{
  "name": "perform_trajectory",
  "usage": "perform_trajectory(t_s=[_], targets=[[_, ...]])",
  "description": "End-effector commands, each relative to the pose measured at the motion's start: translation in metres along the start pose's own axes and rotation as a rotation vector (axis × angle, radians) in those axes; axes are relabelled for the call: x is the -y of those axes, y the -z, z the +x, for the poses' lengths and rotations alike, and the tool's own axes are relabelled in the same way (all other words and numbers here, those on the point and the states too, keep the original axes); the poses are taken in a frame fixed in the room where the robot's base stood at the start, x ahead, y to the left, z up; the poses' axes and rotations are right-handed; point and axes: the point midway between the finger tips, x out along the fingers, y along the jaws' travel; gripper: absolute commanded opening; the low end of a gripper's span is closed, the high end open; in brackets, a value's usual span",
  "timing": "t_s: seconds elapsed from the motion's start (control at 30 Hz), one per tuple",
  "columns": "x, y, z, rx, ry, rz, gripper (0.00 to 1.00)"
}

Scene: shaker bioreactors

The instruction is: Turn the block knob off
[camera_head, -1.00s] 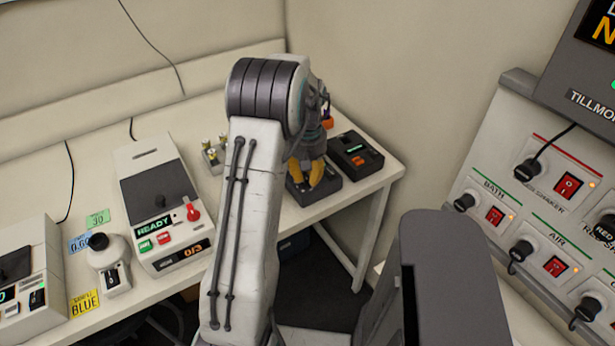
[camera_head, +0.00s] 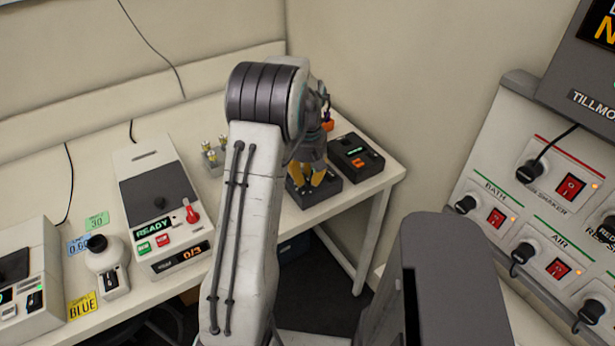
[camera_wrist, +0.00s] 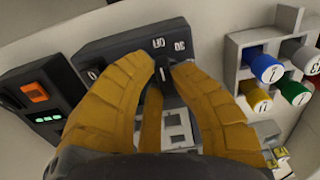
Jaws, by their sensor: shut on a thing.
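The block (camera_head: 325,188) is a dark grey box near the right end of the bench, mostly covered by my gripper (camera_head: 309,179) in the head view. A white line on the knob shows between the fingertips, pointing roughly up toward the numbers. The fingers hide most of the knob.
A second dark box (camera_head: 356,156) with a green display and orange button stands just right of the block. A rack with coloured caps (camera_wrist: 270,70) is close by in the wrist view. A READY machine (camera_head: 160,205) stands left; a switch panel (camera_head: 535,215) is at right.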

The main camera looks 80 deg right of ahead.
Motion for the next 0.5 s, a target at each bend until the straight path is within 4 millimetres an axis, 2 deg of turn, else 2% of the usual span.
perform_trajectory(t_s=[0.17,0.2,0.43,0.5], targets=[[0.0007,-0.0008,0.0015,0.003,0.003,-0.001,0.0],[0.0007,-0.0008,0.0015,0.003,0.003,-0.001,0.23],[0.0004,-0.0004,0.0008,0.002,0.002,0.0,0.44],[0.0004,-0.0003,0.0006,0.001,0.001,0.0,0.46]])
